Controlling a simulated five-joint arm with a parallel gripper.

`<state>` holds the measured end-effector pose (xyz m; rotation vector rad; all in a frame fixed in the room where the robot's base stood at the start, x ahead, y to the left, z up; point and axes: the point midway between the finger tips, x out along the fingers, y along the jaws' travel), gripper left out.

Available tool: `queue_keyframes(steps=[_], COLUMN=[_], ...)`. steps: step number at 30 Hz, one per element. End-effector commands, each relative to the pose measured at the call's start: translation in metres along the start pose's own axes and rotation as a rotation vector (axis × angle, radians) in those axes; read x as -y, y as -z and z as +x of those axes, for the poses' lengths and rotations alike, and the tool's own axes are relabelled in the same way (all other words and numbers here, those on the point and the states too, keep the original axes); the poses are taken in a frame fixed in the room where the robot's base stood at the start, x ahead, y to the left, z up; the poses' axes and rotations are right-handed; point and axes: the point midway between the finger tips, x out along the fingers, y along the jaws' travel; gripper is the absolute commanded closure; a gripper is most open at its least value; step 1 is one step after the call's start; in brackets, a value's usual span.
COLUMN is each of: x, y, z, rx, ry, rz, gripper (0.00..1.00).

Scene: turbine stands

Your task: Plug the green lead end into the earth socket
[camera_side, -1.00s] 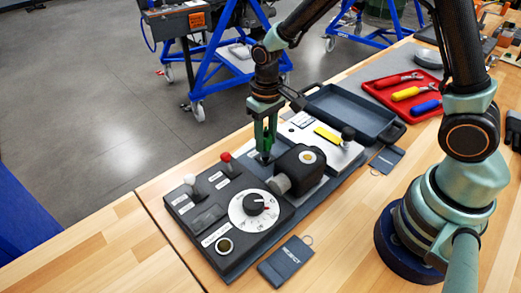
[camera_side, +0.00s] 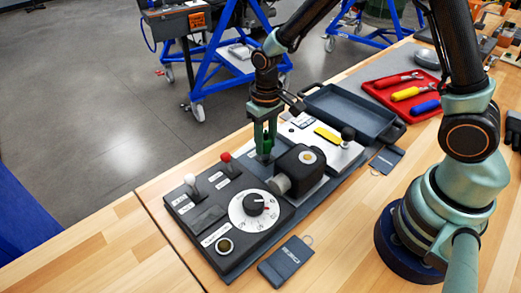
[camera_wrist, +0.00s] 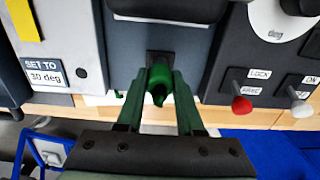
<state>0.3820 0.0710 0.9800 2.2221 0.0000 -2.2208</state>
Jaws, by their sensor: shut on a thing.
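My gripper (camera_side: 265,153) points down over the panel, between the red-knobbed lever and the black block. In the wrist view, its two fingers (camera_wrist: 161,105) are closed around the green lead end (camera_wrist: 161,82). Right beyond the lead end is a dark square fitting (camera_wrist: 160,57) on the grey panel, which may be the earth socket; no label for it can be read. The lead end overlaps it in this view, and I cannot tell whether its tip is inside. In the side view, the fingers mostly hide the lead end and the spot below.
The black block (camera_side: 300,168) stands close right of my gripper. The red-knobbed lever (camera_side: 226,158) and white-knobbed lever (camera_side: 190,180) stand to the left. A dial (camera_side: 254,206) is in front. A grey tray (camera_side: 350,112) and a red tool tray (camera_side: 391,79) lie behind.

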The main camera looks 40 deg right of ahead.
Motion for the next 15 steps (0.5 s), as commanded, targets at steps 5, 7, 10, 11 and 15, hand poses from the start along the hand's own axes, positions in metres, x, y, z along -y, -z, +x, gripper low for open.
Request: queue_keyframes(steps=[5, 7, 10, 11, 15], x=[-0.0003, -0.0003, -0.0003, -0.0003, -0.0002], y=[-0.0018, -0.0019, -0.0022, -0.0023, -0.0026], z=[0.0086, 0.0088, 0.0089, 0.009, 0.0092], rx=[0.004, 0.003, 0.004, 0.004, 0.005], ry=[-0.001, -0.001, -0.001, -0.001, -0.001], rz=[0.0, 0.0, 0.0, 0.0, -0.001], gripper=[1.0, 1.0, 1.0, 1.0, 0.52])
